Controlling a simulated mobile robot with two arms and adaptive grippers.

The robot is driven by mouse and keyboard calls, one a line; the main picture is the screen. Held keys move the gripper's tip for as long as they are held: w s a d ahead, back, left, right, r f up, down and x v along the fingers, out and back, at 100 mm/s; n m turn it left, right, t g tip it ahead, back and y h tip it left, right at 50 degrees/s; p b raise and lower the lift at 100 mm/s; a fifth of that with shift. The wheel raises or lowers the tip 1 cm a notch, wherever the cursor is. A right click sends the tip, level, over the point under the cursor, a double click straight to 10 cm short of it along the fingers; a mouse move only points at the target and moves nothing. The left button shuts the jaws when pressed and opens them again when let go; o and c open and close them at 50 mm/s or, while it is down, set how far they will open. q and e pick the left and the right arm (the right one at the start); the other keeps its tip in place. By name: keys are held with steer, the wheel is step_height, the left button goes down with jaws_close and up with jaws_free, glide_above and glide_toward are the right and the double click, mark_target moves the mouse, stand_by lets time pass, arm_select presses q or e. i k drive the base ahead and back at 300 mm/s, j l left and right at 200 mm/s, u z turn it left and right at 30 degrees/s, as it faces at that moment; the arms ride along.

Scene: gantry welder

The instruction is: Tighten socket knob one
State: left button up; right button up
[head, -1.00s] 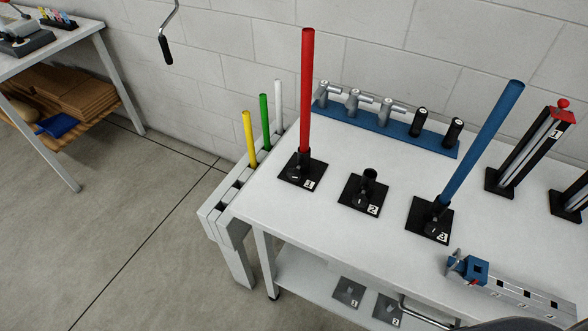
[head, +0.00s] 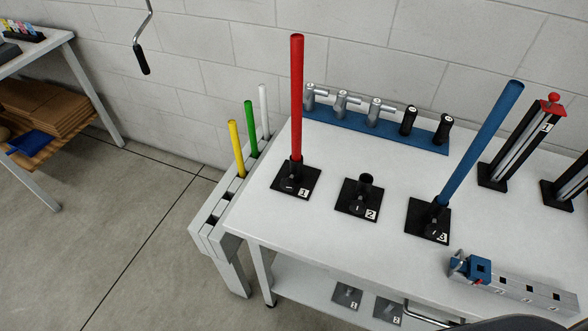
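Socket one is a black base plate (head: 310,187) marked 1, on the white table. A red rod (head: 297,95) stands upright in it. A dark knob (head: 288,182) sits low on the front left of that socket; whether it is tight cannot be seen. Socket two (head: 358,207) is empty. Socket three (head: 428,222) holds a blue rod (head: 482,140) that leans to the right. Neither gripper is in view.
A blue rack (head: 375,130) with several handles stands at the table's back. Yellow, green (head: 251,128) and white rods stand in a grey rack to the left. Black frames (head: 512,150) stand at right, a grey rail (head: 520,292) in front.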

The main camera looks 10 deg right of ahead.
mark_target(288, 184)
steer(key=i+j+z, duration=0.45)
steer(key=j+z, duration=0.2)
steer(key=i+j+z, duration=0.15)
steer(key=j+z, duration=0.15)
steer(key=j, duration=0.1)
